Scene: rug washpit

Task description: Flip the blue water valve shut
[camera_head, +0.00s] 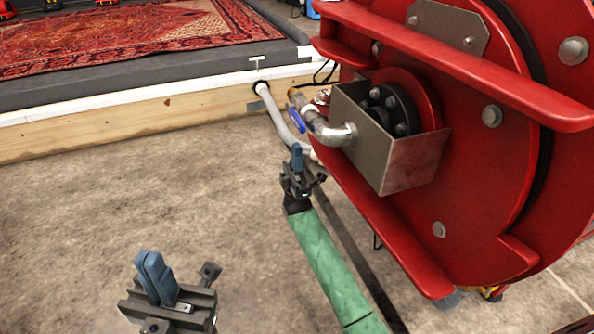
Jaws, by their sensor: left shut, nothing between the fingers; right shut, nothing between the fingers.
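The blue water valve (297,121) is a small blue lever on a metal pipe fitting. The fitting joins a silver elbow at the steel box on the red reel. My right gripper (297,152), on the green-sleeved arm, is shut and empty just below the valve in the picture. A small gap shows between its blue fingertips and the lever; depth is hard to judge. My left gripper (152,265) is shut and empty over the floor at the bottom left, well away from the valve.
The large red reel (475,180) with its steel box (400,155) fills the right side. A grey hose (272,112) runs from the wooden pit edge (150,112) towards the reel. A red patterned rug (120,35) lies behind that edge. The concrete floor (120,200) at left is clear.

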